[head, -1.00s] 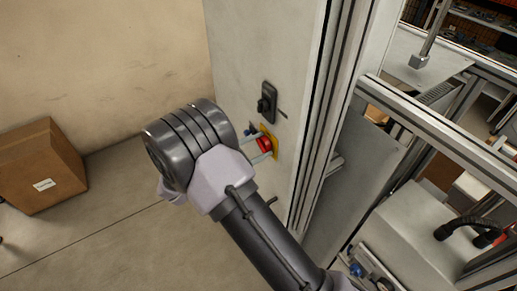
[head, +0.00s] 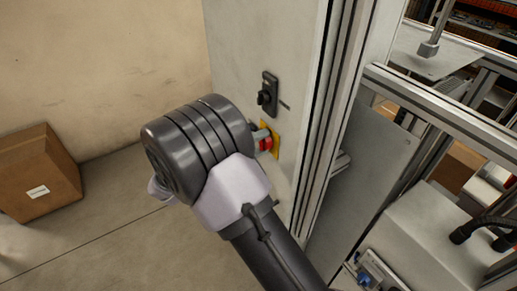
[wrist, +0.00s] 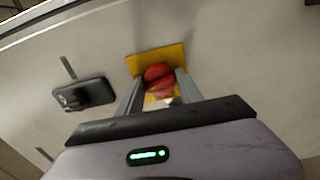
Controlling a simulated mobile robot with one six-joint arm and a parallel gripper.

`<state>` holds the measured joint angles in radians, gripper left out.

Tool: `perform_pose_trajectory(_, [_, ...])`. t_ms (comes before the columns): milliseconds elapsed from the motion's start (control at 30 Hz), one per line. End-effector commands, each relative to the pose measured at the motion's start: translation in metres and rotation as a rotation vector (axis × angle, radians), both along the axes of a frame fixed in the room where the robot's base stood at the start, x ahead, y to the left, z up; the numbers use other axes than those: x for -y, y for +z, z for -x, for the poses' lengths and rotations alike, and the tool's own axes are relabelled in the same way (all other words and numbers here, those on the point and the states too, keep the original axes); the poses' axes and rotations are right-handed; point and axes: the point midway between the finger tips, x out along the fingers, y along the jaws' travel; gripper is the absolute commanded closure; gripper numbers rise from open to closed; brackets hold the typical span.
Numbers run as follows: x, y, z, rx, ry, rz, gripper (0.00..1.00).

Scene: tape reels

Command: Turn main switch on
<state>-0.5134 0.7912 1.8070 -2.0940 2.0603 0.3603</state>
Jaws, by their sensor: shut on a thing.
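The main switch (head: 265,144) is a red rotary knob on a yellow plate (head: 274,150), mounted on the grey cabinet panel. In the wrist view the red knob (wrist: 159,77) sits between my two fingers, with the yellow plate (wrist: 158,57) behind it. My gripper (wrist: 160,90) is shut on the red knob, one finger on each side. In the head view my wrist hides part of the gripper (head: 262,138) and the knob's left side.
A black handle (head: 268,93) sits on the panel above the switch, also seen in the wrist view (wrist: 82,94). A cardboard box (head: 38,174) stands on the floor at left. Aluminium frames (head: 440,110) rise at right. The floor between box and cabinet is open.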

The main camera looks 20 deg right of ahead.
Motion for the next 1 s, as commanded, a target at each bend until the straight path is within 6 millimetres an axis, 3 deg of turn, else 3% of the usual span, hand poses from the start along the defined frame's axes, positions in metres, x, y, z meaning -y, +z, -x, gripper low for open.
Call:
perform_pose_trajectory(400, [0.0000,-0.0012,-0.0001,0.161,0.001,-0.052,0.98])
perform_pose_trajectory(967, [0.0000,-0.0001,0.0000,0.185,0.000,-0.060,0.98])
perform_pose_trajectory(1000, [0.0000,-0.0001,0.0000,0.185,0.000,-0.060,0.51])
